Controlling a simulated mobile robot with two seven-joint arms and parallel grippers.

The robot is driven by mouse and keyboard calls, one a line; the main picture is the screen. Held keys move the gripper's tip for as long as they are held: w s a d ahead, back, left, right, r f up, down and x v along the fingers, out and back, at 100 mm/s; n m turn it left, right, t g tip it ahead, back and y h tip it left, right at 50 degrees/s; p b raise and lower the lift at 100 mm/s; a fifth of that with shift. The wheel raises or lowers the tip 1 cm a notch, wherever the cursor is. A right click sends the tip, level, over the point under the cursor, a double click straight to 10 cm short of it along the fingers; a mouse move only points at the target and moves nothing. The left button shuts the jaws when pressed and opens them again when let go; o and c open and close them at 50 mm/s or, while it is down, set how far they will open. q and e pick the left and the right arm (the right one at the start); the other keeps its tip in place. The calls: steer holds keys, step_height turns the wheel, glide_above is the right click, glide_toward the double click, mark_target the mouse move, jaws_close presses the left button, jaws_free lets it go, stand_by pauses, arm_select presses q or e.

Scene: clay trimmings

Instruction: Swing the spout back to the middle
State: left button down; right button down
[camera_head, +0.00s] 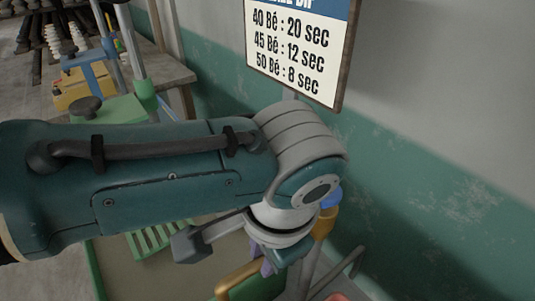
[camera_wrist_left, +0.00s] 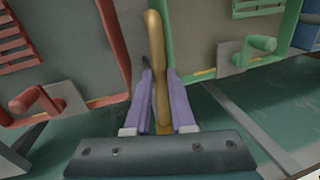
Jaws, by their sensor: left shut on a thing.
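The brass-coloured spout (camera_wrist_left: 154,60) runs up the middle of the left wrist view, between the two purple fingers of my left gripper (camera_wrist_left: 160,100), which is shut on it. Its tip lies over the grey strip between a red-rimmed basin (camera_wrist_left: 112,62) and a green-rimmed basin (camera_wrist_left: 168,50). In the head view, the curved spout (camera_head: 234,279) shows below my left gripper (camera_head: 264,267), whose fingers are mostly hidden by my wrist. An orange upright part (camera_head: 325,223) with a blue top (camera_head: 332,197) stands just right of my wrist. My right gripper is in neither view.
A sign with dip times (camera_head: 300,45) hangs on the green and grey wall (camera_head: 430,130) close behind my arm. A green slatted rack (camera_head: 160,239) lies at the lower left. A wooden bench (camera_head: 165,72) stands at the back left.

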arm_select(q)
steer(key=shift+s+d+n, duration=0.25)
steer(key=shift+n, duration=0.15)
steer(key=c, duration=0.8)
jaws_free()
steer(key=shift+o, duration=0.2)
steer(key=shift+r, duration=0.1)
step_height(320, 180, up, 10)
steer(key=s+d+p, duration=0.1)
steer(key=shift+s+d+f+p, duration=0.2)
steer(key=shift+s+f+p, duration=0.05)
steer(key=shift+p, duration=0.05)
